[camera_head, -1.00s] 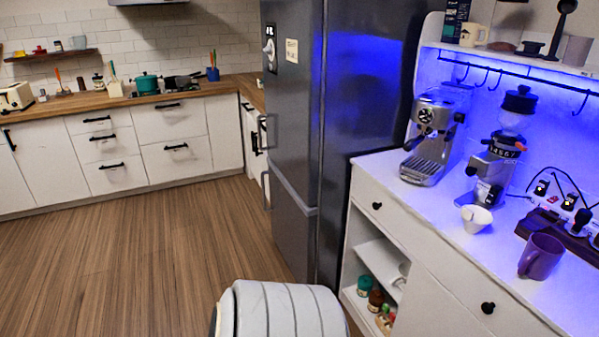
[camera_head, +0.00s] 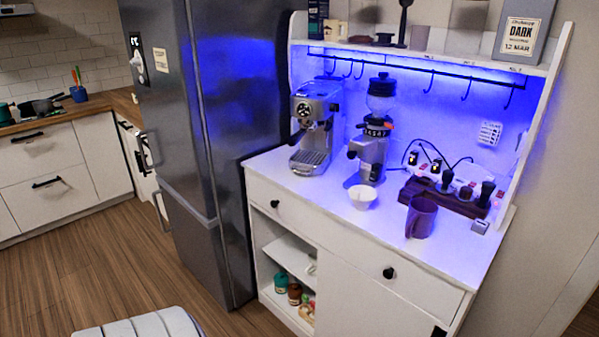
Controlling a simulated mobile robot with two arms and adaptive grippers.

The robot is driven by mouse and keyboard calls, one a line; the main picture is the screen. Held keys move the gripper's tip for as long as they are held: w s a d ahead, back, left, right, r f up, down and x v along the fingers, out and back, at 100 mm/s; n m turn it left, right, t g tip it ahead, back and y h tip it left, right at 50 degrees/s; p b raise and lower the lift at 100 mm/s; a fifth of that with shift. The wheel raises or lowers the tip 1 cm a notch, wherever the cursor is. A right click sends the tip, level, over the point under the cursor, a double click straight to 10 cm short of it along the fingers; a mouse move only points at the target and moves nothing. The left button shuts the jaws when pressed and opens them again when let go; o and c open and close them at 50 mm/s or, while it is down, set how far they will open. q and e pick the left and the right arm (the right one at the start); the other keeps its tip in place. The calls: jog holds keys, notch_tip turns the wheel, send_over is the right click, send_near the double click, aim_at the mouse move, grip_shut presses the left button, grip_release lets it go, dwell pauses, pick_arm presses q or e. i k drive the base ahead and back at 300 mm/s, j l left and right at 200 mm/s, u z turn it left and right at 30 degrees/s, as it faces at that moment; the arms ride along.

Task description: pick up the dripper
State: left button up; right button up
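A small white cone-shaped cup, which looks like the dripper (camera_head: 362,196), sits upright on the white cabinet top (camera_head: 330,212). It is in front of the coffee grinder (camera_head: 371,150) and left of a dark purple mug (camera_head: 421,216). It stands apart from the mug; I cannot tell whether it touches the grinder's base. Neither of my grippers is in view.
A silver espresso machine (camera_head: 315,125) stands left of the grinder. A dark wooden rack (camera_head: 445,196) with several tools is behind the mug. A shelf (camera_head: 420,60) with hooks hangs above. The fridge (camera_head: 200,130) flanks the cabinet's left side. Wooden floor (camera_head: 90,265) is open at left.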

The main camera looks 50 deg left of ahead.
aim_at(311, 268)
jog(key=u, duration=1.55)
